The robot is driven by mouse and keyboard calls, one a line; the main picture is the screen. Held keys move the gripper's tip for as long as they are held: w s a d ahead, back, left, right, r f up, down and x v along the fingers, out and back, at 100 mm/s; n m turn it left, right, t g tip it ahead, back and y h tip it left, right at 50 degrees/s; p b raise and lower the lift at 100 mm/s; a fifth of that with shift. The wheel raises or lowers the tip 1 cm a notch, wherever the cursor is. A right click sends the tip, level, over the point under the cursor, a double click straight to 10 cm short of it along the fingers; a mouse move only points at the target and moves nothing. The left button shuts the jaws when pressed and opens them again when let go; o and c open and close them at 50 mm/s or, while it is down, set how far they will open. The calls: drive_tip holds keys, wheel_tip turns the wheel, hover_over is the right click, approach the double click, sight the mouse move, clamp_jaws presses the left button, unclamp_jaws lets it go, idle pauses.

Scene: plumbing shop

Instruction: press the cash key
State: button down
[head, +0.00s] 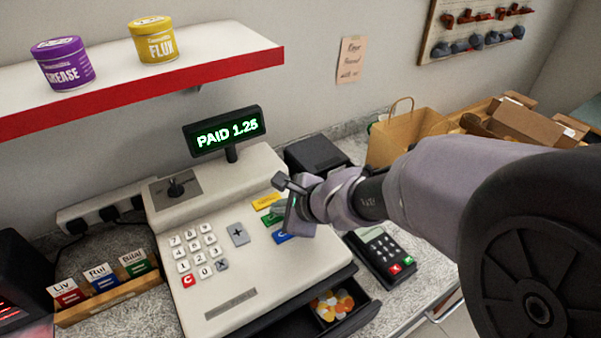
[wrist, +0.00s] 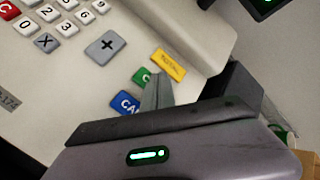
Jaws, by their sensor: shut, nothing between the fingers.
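The cash register (head: 205,225) stands on the counter, and its display (head: 228,131) reads "PAID 1.25". A blue key (head: 281,237), part-covered by my gripper in the head view, shows the letters "CA" in the wrist view (wrist: 126,103). A green key (head: 270,219) and a yellow key (head: 266,201) lie beyond it. My gripper (head: 279,211) is shut and empty over these keys. In the wrist view the fingertips (wrist: 156,80) overlap the green key and lie beside the blue one. Whether they touch a key, I cannot tell.
The register's drawer (head: 346,321) is open at the front, with orange and white items inside. A card terminal (head: 381,258) is right of the register. A paper bag (head: 402,135) and cardboard boxes (head: 525,125) stand behind. A red-edged shelf (head: 150,95) hangs above.

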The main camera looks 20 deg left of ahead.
sight(281, 218)
drive_tip(key=shift+r, duration=0.4)
wheel_tip(281, 218, up, 6)
drive_tip(key=p, duration=0.5)
drive_tip(key=shift+d+f, duration=0.1)
idle(0.4)
